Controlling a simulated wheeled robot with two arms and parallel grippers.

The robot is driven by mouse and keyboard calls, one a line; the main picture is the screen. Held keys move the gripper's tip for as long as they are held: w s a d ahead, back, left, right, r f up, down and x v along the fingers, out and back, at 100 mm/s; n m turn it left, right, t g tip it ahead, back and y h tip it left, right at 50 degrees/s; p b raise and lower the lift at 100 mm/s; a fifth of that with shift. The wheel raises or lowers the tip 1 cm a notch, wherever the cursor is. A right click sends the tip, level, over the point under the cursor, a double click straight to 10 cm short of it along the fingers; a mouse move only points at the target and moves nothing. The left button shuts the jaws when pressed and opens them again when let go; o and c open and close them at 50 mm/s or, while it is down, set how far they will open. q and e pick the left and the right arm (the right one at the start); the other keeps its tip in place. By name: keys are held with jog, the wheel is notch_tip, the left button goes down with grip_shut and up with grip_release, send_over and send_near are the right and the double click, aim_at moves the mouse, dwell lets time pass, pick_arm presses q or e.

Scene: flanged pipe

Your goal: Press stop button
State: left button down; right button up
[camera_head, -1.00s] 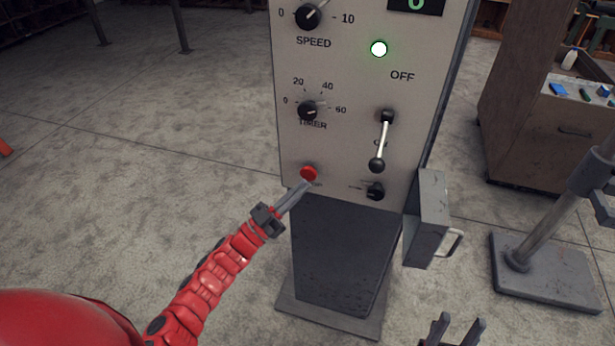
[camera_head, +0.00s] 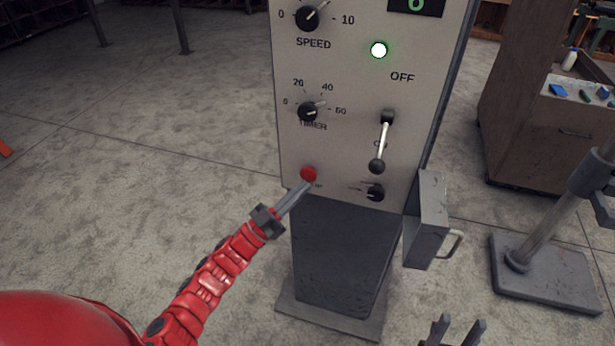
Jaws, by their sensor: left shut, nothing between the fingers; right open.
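The red stop button (camera_head: 309,174) sits at the lower left of the upright grey control panel (camera_head: 340,150). My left gripper (camera_head: 307,184) is shut and empty, its fingertips just below the button's lower edge and over part of the label under it. I cannot tell whether the tips touch the button or the panel. My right gripper (camera_head: 451,325) is open and empty at the bottom edge, low and to the right of the panel's pedestal.
The panel also bears a speed knob (camera_head: 308,17), a timer knob (camera_head: 308,111), a lit green lamp (camera_head: 379,50), a lever (camera_head: 380,142) and a small black knob (camera_head: 375,193). A grey box with a handle (camera_head: 428,220) juts out at right. A metal stand (camera_head: 545,270) stands further right.

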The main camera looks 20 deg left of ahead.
pick_arm(q)
jog(key=shift+w, duration=0.15)
dwell(0.7)
jog(key=shift+w+b, duration=0.25)
jog(key=shift+b, duration=0.05)
jog(key=shift+w+b, duration=0.45)
jog(key=shift+w, duration=0.15)
dwell(0.7)
jog(key=shift+s, duration=0.1)
jog(key=shift+s+p, duration=0.6)
jog(key=shift+s, duration=0.3)
jog(key=s+p, duration=0.2)
jog(key=s, duration=0.3)
jog(key=shift+p, duration=0.35)
